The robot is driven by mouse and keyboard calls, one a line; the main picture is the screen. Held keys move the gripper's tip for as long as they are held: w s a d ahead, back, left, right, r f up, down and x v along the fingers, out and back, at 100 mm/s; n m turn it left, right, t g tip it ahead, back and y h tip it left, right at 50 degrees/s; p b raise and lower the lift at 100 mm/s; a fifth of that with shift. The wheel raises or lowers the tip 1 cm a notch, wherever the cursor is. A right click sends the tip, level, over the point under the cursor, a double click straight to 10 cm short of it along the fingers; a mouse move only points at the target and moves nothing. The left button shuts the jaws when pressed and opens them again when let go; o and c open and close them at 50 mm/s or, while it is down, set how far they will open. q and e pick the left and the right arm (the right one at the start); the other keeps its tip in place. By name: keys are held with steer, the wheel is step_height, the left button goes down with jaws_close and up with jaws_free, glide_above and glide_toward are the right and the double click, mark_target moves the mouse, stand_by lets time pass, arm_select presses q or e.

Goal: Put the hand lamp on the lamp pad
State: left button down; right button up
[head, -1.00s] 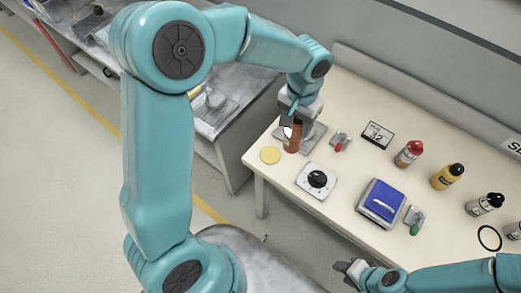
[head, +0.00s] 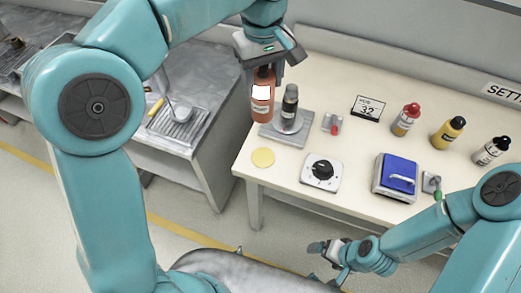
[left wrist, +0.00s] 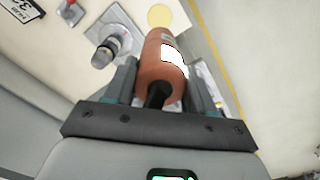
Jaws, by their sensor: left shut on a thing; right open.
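My left gripper (head: 263,75) is shut on an orange-brown bottle (head: 263,106) with a white label and dark neck. In the left wrist view the bottle (left wrist: 160,72) sits between the two fingers. It appears held above the bench's left end. A dark cylindrical object (head: 290,101), possibly the hand lamp, stands upright on a grey plate (head: 271,135), right of the bottle; it also shows in the left wrist view (left wrist: 104,53). A flat yellow disc (head: 263,157), possibly the lamp pad, lies bare in front. My right gripper (head: 318,248) is open and empty, off the bench's front edge.
On the bench are a black dial on a white box (head: 321,173), a blue-lidded box (head: 397,176), a small red-handled item (head: 332,123), a sign (head: 368,108) and several bottles (head: 405,120). A grey side bench (head: 183,125) stands at the left, across a gap.

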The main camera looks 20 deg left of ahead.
arm_select(q)
step_height(320, 180, down, 20)
steer(key=shift+w+d+r, duration=0.15)
steer(key=shift+r, duration=0.1)
steer(key=shift+f+b, duration=0.15)
steer(key=shift+b, duration=0.25)
steer(key=shift+c, duration=1.9)
jaws_free()
